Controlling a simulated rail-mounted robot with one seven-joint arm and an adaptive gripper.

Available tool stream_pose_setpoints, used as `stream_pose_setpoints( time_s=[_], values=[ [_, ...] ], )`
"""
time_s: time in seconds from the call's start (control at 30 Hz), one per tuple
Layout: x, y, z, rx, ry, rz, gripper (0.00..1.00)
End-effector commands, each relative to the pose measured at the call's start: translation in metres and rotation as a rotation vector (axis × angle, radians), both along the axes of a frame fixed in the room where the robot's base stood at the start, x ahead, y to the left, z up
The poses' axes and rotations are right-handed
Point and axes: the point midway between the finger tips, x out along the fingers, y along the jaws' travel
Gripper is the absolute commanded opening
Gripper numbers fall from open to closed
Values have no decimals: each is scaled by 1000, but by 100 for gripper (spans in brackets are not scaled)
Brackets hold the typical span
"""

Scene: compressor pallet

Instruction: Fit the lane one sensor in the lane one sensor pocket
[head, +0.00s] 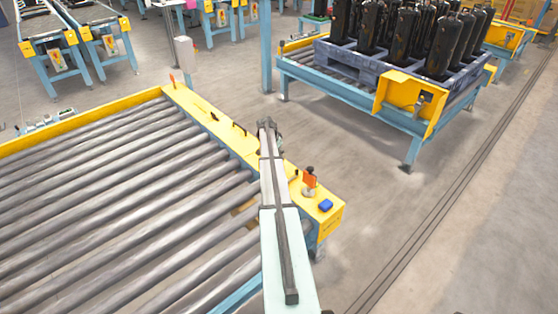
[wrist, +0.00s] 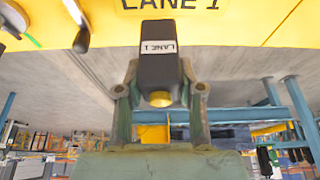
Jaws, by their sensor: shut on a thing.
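The lane one sensor (wrist: 160,65) is a dark block with a white LANE 1 label, upside down in the wrist view, and a round yellow end. My gripper (wrist: 160,92) is shut on it, one finger on each side. The sensor's far end overlaps the edge of the yellow rail (wrist: 235,25), just below printed LANE 1 lettering (wrist: 168,5). I cannot tell whether they touch. The pocket cannot be made out. In the head view my gripper (head: 270,128) is at the yellow rail (head: 215,120) of the roller conveyor; my arm hides most of the sensor.
On the rail's near end are an orange-and-black fitting (head: 310,182) and a blue block (head: 326,205). A dark-handled part (wrist: 81,40) is left of the sensor in the wrist view. Beyond open floor, a pallet (head: 372,66) of black compressors stands on another conveyor.

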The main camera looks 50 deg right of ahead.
Motion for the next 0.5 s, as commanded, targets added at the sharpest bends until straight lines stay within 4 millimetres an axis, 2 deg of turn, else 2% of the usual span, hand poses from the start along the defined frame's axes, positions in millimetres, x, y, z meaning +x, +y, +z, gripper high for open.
stream_pose_setpoints(
  time_s=[0.3, 0.5],
  values=[
    [0, 0, 84, -2, -3, 0, 0],
    [0, 0, 122, -1, -1, 0, 0]
  ],
)
